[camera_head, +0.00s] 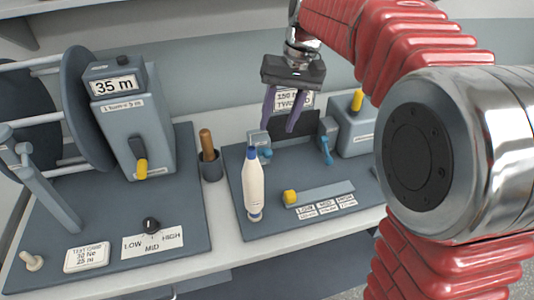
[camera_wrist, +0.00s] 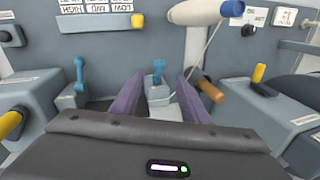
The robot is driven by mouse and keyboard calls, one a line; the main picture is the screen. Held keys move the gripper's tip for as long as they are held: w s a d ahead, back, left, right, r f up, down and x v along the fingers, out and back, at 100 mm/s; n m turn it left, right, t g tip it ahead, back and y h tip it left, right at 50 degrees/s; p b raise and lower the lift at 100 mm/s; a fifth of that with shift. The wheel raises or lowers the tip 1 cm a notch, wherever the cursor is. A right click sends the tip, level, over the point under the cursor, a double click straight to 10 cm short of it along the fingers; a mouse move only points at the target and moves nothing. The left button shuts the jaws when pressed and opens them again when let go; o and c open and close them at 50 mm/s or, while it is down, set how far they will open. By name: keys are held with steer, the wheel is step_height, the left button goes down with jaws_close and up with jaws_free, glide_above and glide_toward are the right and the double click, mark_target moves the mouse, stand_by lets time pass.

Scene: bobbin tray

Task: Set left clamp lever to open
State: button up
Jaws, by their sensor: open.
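The left clamp lever (camera_head: 265,153) is a small blue handle on a grey clamp block (camera_head: 257,138), behind the white bobbin (camera_head: 253,186) with a blue tip. In the wrist view the left clamp lever (camera_wrist: 158,70) shows between and beyond my two purple fingers. My gripper (camera_head: 278,128) is open and empty, pointing down above the clamp area; it also shows in the wrist view (camera_wrist: 160,75). I see no contact with the lever. The right clamp lever (camera_head: 326,152) hangs on the other block; it also shows in the wrist view (camera_wrist: 79,75).
A wooden handle (camera_head: 207,140) stands in a dark cup (camera_head: 211,165) left of the clamps. A grey box with a yellow lever (camera_head: 357,100) stands at the right. A slider with a yellow knob (camera_head: 290,197) lies in front. The 35 m counter (camera_head: 116,86) stands left.

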mark_target(269, 150)
steer(key=x, duration=1.1)
steer(key=shift+f, duration=0.2)
steer(key=shift+c, duration=0.2)
jaws_close()
